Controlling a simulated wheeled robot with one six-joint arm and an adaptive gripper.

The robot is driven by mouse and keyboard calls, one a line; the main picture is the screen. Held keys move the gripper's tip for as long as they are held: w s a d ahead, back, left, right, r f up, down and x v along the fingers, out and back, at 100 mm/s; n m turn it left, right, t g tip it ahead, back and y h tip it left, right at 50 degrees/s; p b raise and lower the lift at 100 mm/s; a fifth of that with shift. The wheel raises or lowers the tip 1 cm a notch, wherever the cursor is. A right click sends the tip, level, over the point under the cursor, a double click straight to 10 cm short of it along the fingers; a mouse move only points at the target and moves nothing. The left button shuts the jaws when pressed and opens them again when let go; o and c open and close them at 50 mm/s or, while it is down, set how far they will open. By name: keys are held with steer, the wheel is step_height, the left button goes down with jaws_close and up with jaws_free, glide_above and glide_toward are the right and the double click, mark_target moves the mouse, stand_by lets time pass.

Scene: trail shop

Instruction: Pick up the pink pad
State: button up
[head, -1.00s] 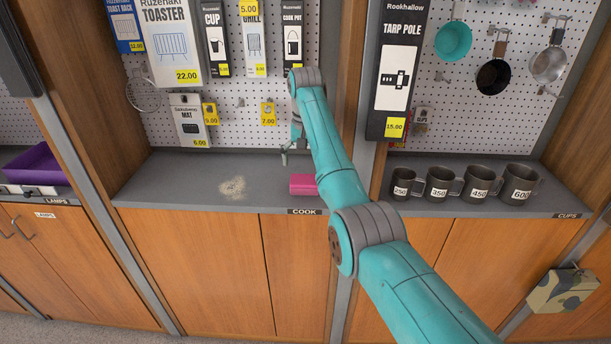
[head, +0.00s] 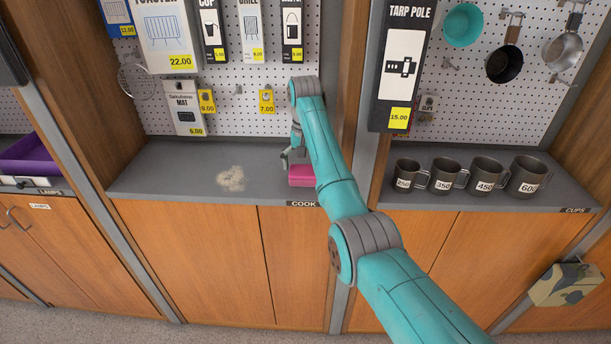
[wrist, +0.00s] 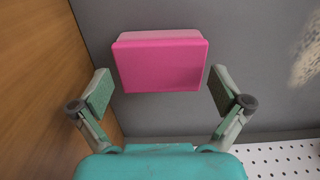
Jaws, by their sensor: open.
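The pink pad (head: 301,176) lies on the grey shelf (head: 160,180) by the COOK label, near the shelf's right side. It is a small block, partly hidden by my arm in the head view. In the wrist view the pad (wrist: 160,62) shows a bright pink face with a paler pink side. My gripper (wrist: 160,88) is open, with one finger on each side of the pad's near end and a gap on both sides. In the head view my gripper (head: 287,158) is just behind and left of the pad, largely hidden by the arm.
A pale crumbly patch (head: 231,178) lies on the shelf left of the pad. A wooden side wall (wrist: 40,80) stands close beside the gripper. Pegboard (head: 235,110) with boxed goods is behind. Several dark cups (head: 447,175) stand on the shelf to the right.

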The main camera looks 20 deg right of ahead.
mark_target(305, 170)
step_height(305, 170, down, 3)
steer(key=shift+r, duration=0.15)
steer(key=c, duration=0.8)
step_height(305, 170, up, 10)
steer(key=shift+r, duration=0.1)
